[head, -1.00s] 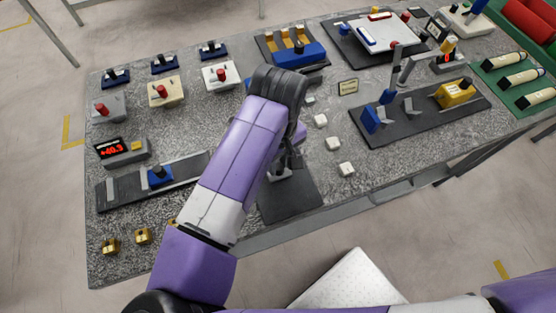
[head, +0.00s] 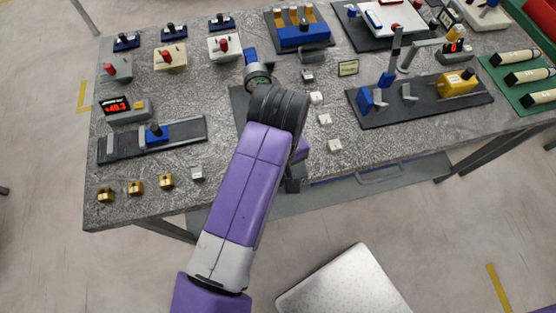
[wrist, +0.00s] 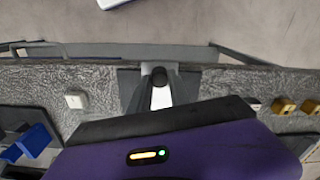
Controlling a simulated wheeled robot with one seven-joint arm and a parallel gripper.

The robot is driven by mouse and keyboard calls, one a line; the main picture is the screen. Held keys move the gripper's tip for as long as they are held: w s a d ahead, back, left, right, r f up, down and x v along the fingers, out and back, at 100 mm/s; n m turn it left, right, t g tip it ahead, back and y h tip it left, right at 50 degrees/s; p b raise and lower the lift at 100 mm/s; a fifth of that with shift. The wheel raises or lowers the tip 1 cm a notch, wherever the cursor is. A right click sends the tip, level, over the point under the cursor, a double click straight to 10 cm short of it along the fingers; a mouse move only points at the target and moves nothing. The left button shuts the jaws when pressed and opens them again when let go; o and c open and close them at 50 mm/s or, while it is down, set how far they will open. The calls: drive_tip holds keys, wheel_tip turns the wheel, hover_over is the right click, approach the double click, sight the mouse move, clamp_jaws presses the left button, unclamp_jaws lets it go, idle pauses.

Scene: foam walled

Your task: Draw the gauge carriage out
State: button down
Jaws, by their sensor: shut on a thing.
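A dial gauge with a blue top (head: 258,76) stands on the table, just behind my arm's dark elbow. My gripper (head: 292,185) is low by the table's front edge, largely hidden by my arm. In the wrist view, a dark-topped knob on a pale part (wrist: 159,78) stands at the gripper, over a dark plate (wrist: 128,84) by the table edge. I take this to be the gauge carriage, with the gripper shut on it. The fingertips and the exact contact are hidden.
Left are a slide with a blue block (head: 157,134) and a red display (head: 115,105), with small brass blocks (head: 136,187) in front. White blocks (head: 325,119) and a dark fixture plate (head: 430,104) lie right.

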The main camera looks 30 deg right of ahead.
drive_tip(key=shift+s+a, duration=0.25)
drive_tip(key=shift+s, duration=0.6)
drive_tip(key=c, duration=1.2)
unclamp_jaws()
drive_tip(key=shift+r, duration=0.15)
wheel_tip(320, 180, up, 8)
drive_tip(key=shift+f, duration=0.2)
